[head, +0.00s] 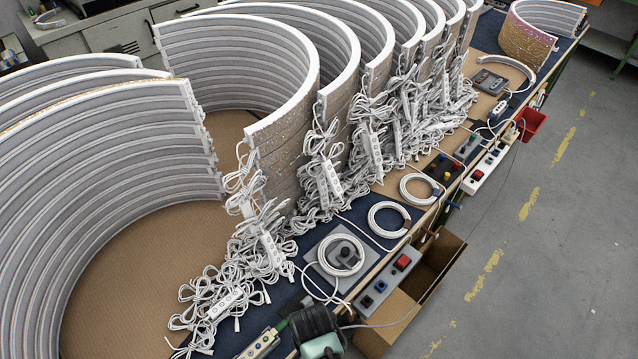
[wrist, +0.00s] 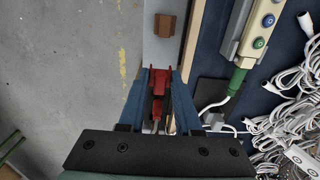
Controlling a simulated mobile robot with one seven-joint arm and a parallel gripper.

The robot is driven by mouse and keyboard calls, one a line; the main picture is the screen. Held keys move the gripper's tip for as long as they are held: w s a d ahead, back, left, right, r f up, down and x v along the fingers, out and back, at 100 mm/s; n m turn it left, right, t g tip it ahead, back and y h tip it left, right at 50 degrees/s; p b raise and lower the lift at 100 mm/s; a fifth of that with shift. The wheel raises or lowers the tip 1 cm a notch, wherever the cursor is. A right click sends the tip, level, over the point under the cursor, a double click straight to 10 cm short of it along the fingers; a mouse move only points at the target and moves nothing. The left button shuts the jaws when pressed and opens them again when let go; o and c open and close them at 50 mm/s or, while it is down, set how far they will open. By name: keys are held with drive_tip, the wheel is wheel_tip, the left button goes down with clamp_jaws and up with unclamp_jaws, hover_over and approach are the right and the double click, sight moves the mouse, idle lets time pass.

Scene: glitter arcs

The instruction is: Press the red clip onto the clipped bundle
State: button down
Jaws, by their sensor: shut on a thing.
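My gripper (wrist: 160,75) is in the wrist view, its two blue fingers shut on the red clip (wrist: 158,88). The clip sits between the fingers, near the table's edge. In the head view a dark and teal shape at the bottom appears to be my gripper (head: 318,335); the clip cannot be made out there. White cable coils lie along the table's front: one (head: 340,256) on a grey plate, and two more, (head: 388,219) and (head: 419,189), with a small brown piece on each. I cannot tell which is the clipped bundle.
Tall curved white panels (head: 120,150) with tangled cables (head: 265,250) fill the table. A box with coloured buttons (wrist: 255,35) lies right of my gripper. A brown block (wrist: 165,25) sits ahead. A switch box (head: 388,282) and cardboard box (head: 425,275) are at the edge. Floor right is clear.

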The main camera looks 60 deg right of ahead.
drive_tip(key=shift+f+b, duration=1.8)
drive_tip(key=shift+b, duration=0.1)
drive_tip(key=c, duration=0.5)
unclamp_jaws()
drive_tip(key=shift+r, duration=0.1)
drive_tip(key=shift+w+r, duration=0.1)
drive_tip(key=shift+r, duration=0.15)
drive_tip(key=r, duration=1.2)
drive_tip(key=shift+s+r+p, duration=0.2)
drive_tip(key=shift+p, duration=0.1)
